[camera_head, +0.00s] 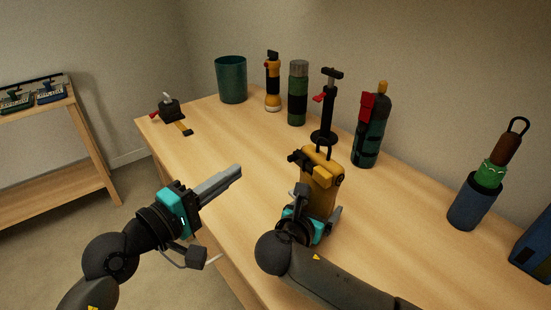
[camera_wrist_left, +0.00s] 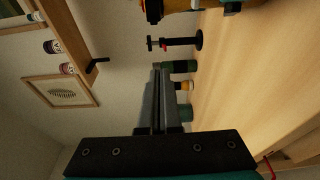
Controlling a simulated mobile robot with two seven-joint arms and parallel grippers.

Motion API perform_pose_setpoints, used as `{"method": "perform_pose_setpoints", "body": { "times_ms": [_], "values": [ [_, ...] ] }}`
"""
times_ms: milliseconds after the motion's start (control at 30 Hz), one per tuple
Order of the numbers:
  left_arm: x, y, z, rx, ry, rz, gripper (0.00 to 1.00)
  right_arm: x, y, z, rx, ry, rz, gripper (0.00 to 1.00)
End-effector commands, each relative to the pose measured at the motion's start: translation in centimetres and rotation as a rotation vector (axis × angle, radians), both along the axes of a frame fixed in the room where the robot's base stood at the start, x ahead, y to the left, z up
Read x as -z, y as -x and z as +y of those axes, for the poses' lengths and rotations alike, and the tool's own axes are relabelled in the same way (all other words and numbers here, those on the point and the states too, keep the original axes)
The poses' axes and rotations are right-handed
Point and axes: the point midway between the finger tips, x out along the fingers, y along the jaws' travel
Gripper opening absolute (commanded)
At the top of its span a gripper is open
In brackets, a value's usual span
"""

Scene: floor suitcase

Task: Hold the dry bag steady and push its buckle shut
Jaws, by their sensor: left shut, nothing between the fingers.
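The dry bag (camera_head: 319,193) is mustard yellow and stands upright on the wooden table, its dark buckle (camera_head: 303,158) at the top left. Part of the bag also shows at the top edge of the left wrist view (camera_wrist_left: 178,5). My left gripper (camera_head: 236,171) is shut and empty, in the air left of the bag and apart from it. Its closed fingers show in the left wrist view (camera_wrist_left: 158,75). My right gripper (camera_head: 320,218) is at the bag's lower near side. One grey finger shows at the bag's right; its grip is partly hidden by my arm.
Behind the bag stand a black pump (camera_head: 324,115), a dark green bottle (camera_head: 371,135), a green-and-black flask (camera_head: 298,92), a yellow flashlight (camera_head: 272,82) and a teal bin (camera_head: 231,79). A blue holder (camera_head: 472,205) stands right. The table's left middle is clear.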

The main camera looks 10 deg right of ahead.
Motion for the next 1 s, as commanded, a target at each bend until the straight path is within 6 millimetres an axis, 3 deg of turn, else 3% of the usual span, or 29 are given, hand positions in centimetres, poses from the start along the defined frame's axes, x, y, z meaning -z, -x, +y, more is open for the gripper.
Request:
{"method": "perform_pose_setpoints", "body": {
  "times_ms": [567, 1000],
  "values": [
    [-0.5, -0.1, -0.4, -0.011, -0.003, -0.03, 0.0, 0.0, 0.0, 0.0, 0.0, 0.0, 0.001, 0.09],
    [-0.6, -4.1, -5.6, -0.01, -0.001, -0.029, 0.0, 0.0, 0.0, 0.0, 0.0, 0.0, 0.001, 0.09]
  ]
}}
